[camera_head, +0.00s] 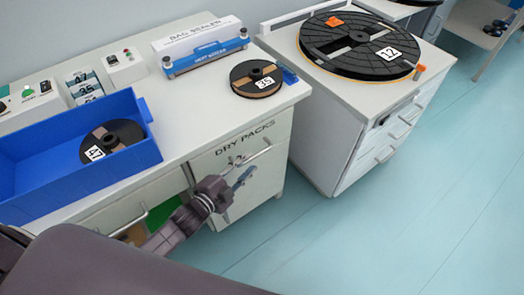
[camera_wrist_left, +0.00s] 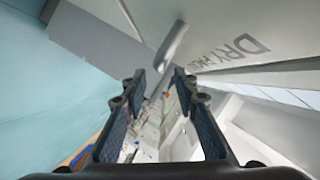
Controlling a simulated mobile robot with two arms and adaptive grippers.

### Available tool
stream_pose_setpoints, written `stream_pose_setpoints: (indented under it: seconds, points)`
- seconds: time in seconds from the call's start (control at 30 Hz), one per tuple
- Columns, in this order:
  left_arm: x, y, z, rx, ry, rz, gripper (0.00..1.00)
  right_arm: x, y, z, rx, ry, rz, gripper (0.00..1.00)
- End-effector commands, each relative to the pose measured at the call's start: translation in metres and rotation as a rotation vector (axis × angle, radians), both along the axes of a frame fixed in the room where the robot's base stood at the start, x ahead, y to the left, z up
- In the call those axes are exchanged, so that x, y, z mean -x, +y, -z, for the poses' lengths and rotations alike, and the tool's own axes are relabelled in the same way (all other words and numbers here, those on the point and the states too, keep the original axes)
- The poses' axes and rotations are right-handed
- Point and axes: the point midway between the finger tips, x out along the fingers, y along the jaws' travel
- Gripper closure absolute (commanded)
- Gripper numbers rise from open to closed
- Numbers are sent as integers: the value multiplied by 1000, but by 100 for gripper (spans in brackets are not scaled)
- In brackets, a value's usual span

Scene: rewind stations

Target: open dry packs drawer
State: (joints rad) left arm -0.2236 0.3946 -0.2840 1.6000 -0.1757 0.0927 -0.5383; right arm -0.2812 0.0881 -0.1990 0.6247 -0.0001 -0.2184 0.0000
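The dry packs drawer (camera_head: 213,165) is in the right part of the near white cabinet, its front marked DRY PACKS. It looks shut. Its bar handle (camera_head: 258,155) is below the lettering; a grey handle (camera_wrist_left: 171,46) also shows beyond the fingertips in the left wrist view. My left gripper (camera_head: 240,170) is just in front of the drawer front, close to the handle. Its fingers (camera_wrist_left: 155,80) are apart with nothing between them. I cannot tell from these views whether a fingertip touches the handle. My right gripper is not in view.
On the worktop are a blue bin (camera_head: 155,157) with a reel (camera_head: 125,130), a bag sealer (camera_head: 200,62) and a small reel (camera_head: 244,70). A second cabinet (camera_head: 322,150) with a large reel (camera_head: 345,55) stands to the right. Open floor (camera_head: 400,220) lies in front.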

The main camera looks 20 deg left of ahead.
Motion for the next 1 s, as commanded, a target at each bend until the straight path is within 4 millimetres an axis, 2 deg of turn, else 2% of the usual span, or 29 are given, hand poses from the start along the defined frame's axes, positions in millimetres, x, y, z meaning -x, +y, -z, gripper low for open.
stream_pose_setpoints:
  seconds: [0.33, 0.53, 0.83, 1.0]
  points:
    - [-47, -16, 11, 1, -1, -1, 73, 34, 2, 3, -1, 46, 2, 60]
    - [-61, -22, 14, 2, 0, 0, 73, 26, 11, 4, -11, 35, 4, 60]
    - [-62, -22, 15, 2, 1, 0, 73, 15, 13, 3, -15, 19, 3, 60]
    - [-62, -22, 15, 2, 1, 0, 90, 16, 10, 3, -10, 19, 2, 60]
